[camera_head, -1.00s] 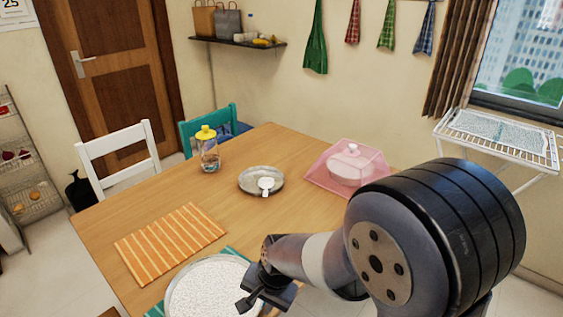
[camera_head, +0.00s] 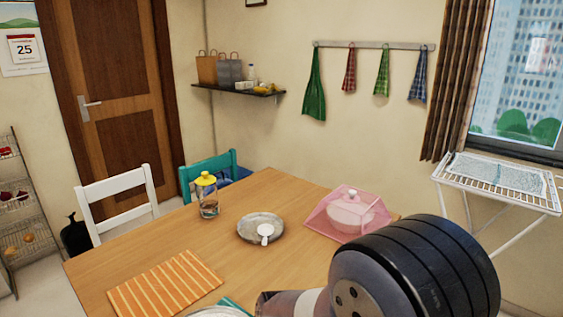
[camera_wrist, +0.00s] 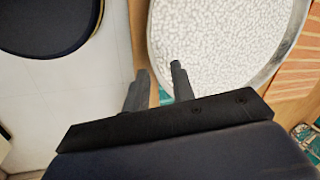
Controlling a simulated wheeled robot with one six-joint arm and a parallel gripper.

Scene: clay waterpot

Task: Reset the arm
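My gripper (camera_wrist: 159,88) shows in the wrist view with its two dark fingers apart and nothing between them. It is above the table's edge, next to a round tray filled with white grains (camera_wrist: 222,35). Only a sliver of this tray (camera_head: 218,312) shows at the bottom of the head view. My arm fills the lower right of the head view, and my gripper is out of sight there. No clay pot is clearly visible.
The wooden table (camera_head: 200,245) holds an orange striped mat (camera_head: 163,285), a yellow-lidded jar (camera_head: 208,197), a metal plate with a white spoon (camera_head: 250,238) and a pink food cover (camera_head: 330,222). White (camera_head: 120,182) and teal (camera_head: 190,178) chairs stand behind. A drying rack (camera_head: 505,190) is at right.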

